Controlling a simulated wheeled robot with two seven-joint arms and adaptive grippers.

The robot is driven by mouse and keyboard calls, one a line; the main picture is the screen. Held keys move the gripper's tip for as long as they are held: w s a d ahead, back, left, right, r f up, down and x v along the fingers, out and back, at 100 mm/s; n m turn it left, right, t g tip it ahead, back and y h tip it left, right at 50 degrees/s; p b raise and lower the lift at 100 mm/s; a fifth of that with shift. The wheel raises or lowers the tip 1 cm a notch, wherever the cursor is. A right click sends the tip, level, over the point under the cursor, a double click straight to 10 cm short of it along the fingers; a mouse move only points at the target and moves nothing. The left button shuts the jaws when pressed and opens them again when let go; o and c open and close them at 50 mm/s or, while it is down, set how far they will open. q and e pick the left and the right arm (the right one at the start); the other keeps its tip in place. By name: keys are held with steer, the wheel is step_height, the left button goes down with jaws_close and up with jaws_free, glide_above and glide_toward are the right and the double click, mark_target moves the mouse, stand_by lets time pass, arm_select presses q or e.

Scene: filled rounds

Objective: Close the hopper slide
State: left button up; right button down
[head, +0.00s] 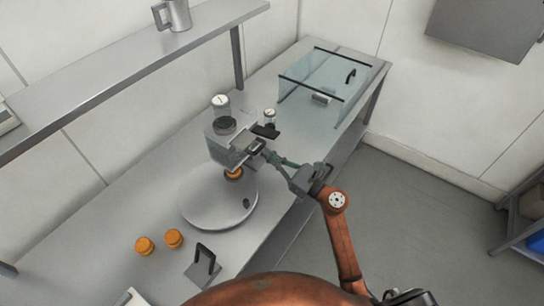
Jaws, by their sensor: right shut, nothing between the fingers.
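The hopper (228,149) is a pale box-shaped unit on the steel table, standing over the back of a round turntable (218,205). A grey slide plate (243,141) with a dark handle lies on its right side. My right gripper (265,152) is shut, with its fingertips at the handle; I cannot tell whether they touch it. How far the slide stands out is hard to tell at this size. An orange round piece (233,173) sits under the hopper on the turntable. My left gripper is not in view.
Two orange rounds (173,238) and a dark-handled metal tool (203,266) lie at the table's front. A glass case (325,86) stands at the back right. A jug (173,14) stands on the shelf. A jar (222,108) is on the hopper.

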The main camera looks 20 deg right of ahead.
mark_target(244, 140)
steer(key=x, duration=0.2)
steer(key=b+x, duration=0.1)
steer(key=x, duration=0.2)
steer(key=shift+w+a+f+b, duration=0.3)
steer(key=shift+w+f, duration=0.05)
